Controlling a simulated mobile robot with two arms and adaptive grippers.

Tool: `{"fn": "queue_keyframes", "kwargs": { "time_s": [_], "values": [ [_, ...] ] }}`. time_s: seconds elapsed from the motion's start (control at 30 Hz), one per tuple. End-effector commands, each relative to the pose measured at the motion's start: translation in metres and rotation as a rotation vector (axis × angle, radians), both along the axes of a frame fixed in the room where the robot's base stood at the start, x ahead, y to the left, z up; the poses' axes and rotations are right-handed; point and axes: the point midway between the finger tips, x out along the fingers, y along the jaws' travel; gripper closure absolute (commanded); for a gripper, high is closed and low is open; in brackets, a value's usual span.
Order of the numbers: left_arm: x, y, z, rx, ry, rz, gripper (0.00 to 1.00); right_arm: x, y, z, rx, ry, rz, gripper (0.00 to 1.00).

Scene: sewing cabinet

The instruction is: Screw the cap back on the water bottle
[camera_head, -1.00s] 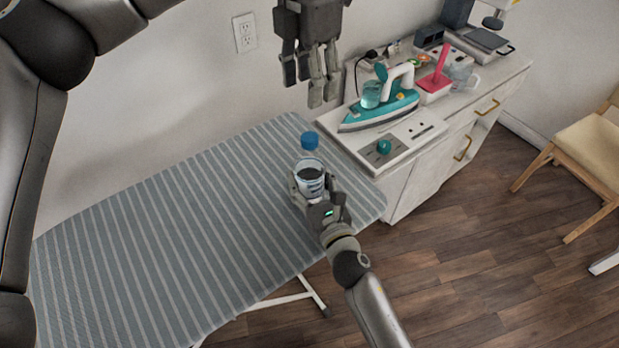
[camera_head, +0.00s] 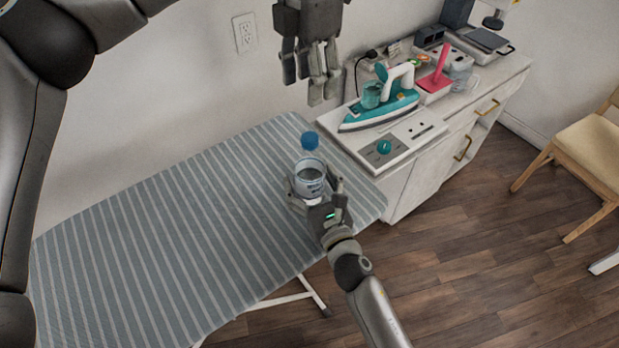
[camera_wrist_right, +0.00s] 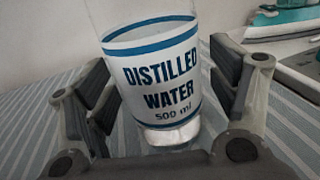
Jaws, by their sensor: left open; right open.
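The water bottle (camera_head: 309,172) stands near the right end of the striped ironing board (camera_head: 170,235). A blue cap (camera_head: 310,140) is at its top; I cannot tell how tightly it sits. My right gripper (camera_head: 316,188) is around the bottle's lower part, open, with fingers on both sides. In the right wrist view, the bottle's "DISTILLED WATER 500 ml" label (camera_wrist_right: 160,78) sits between the spread fingers, with gaps on both sides; the cap is out of that view. My left gripper (camera_head: 318,90) is open and empty, pointing down, above the cap in the picture.
A white cabinet (camera_head: 425,165) stands right of the board, with a teal iron (camera_head: 380,112), a panel with a teal knob (camera_head: 384,147) and a pink-handled item (camera_head: 437,78) on top. A wooden chair (camera_head: 590,150) is at far right. The board's left part is clear.

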Motion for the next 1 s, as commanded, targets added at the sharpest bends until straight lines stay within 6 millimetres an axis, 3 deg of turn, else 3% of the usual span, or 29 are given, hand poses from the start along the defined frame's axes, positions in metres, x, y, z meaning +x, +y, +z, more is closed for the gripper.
{"fn": "queue_keyframes", "kwargs": {
  "time_s": [0.4,0.6,1.0],
  "values": [
    [0.0,0.0,0.0,0.0,0.0,0.0,0.49,-0.068,-0.026,-0.001,0.001,0.005,-0.002,0.2],
    [0.0,0.0,0.0,0.0,0.0,0.0,0.49,-0.093,-0.036,-0.001,0.001,0.003,-0.002,0.2],
    [0.0,0.0,0.0,0.0,0.0,0.0,0.49,-0.106,-0.041,0.0,0.0,0.0,0.0,0.2]
  ]
}}
